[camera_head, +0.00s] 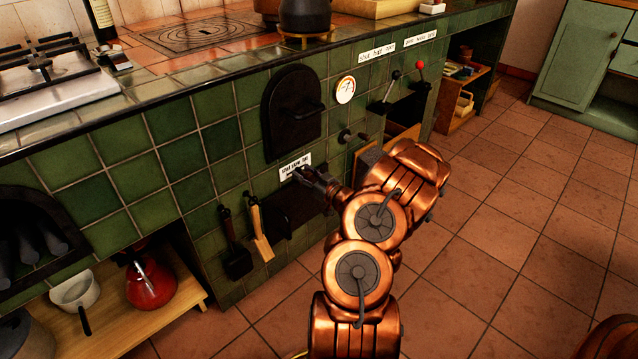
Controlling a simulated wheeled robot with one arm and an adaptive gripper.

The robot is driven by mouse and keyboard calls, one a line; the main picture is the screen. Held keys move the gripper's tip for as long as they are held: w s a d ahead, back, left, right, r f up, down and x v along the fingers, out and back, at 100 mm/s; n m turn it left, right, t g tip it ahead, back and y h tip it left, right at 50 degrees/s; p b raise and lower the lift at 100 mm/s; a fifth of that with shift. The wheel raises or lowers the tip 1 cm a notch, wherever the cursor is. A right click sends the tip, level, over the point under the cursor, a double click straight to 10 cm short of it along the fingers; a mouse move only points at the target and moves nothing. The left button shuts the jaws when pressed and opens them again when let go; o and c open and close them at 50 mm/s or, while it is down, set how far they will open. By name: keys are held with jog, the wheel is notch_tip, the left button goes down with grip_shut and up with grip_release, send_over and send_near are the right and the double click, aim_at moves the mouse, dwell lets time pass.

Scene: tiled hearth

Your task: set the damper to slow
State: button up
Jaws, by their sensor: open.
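A small white label (295,166) on the green tiled front, below the black oven door, carries words too small to read surely; the middle one may be "slow". A dark part shows just under it, largely behind my gripper, and I cannot tell its setting. My gripper (308,177) is open, right beside the label's lower edge, with the copper arm reaching in from the lower right. I cannot tell whether it touches anything. Farther right, a black-knobbed lever (390,86) and a red-knobbed lever (420,70) stand below two other white labels (377,50).
A black oven door (293,112), a round dial (345,90) and a dark knob (350,135) sit on the tiled front. A shovel (236,255) and a wooden-handled brush (260,232) hang left of my gripper. Tiled floor (500,215) is open to the right.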

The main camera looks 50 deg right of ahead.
jog(key=s+a, duration=0.1)
jog(key=s, duration=1)
jog(key=shift+s, duration=0.3)
dwell(0.6)
